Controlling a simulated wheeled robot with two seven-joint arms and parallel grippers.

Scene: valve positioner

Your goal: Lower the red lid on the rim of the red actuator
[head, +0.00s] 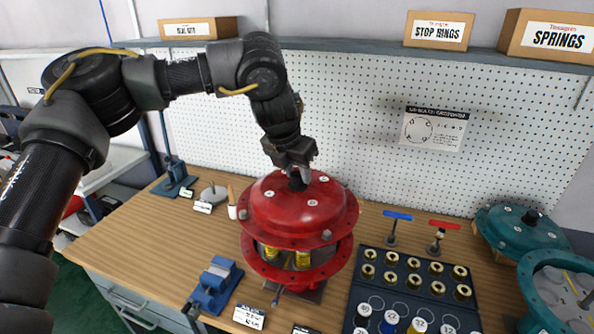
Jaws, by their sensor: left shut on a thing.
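The red lid (315,208) is a domed disc with a bolt-holed flange, held roughly level above the red actuator (325,270). A gap shows between the lid's flange and the actuator's rim, and yellow springs (303,260) stand in it. My left gripper (297,182) comes down from above and is shut on the dark knob at the top of the lid. The lid hides most of the actuator's inside and the rear of its rim. My right gripper is not in view.
A dark tray (408,290) of brass-coloured parts lies to the right, with blue (397,215) and red (445,225) T-handled tools behind it. A blue vise (215,285) stands at the left. Teal housings (520,232) stand at the far right. Bare wood shows at left.

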